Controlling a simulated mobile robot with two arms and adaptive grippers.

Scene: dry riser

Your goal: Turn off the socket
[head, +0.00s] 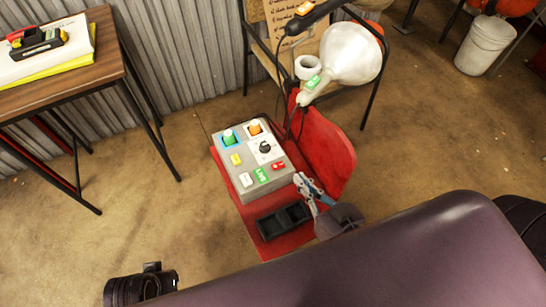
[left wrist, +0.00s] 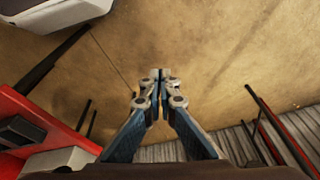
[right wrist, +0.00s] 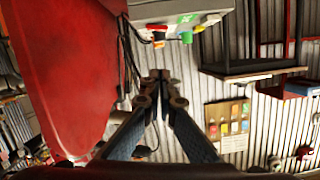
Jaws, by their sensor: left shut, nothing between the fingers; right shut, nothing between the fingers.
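A dark power strip (head: 314,15) with an orange lit switch shows at the top of the head view, with a cable hanging from it. A grey control box (head: 229,170) with coloured buttons, a black knob and labels sits on a red chair (head: 262,240); its edge also shows in the right wrist view (right wrist: 190,10). My right gripper (head: 299,177) is shut and empty, close to the box's right side; its closed fingers fill the middle of the right wrist view (right wrist: 160,75). My left gripper (left wrist: 159,74) is shut and empty over bare floor. I cannot tell the switch's position.
A white lamp (head: 350,53) stands behind the chair's red backrest (head: 325,150). A black tray (head: 284,222) lies at the seat's front. A wooden table (head: 60,65) is at the left and a white bucket (head: 484,45) at the upper right. Floor left of the chair is clear.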

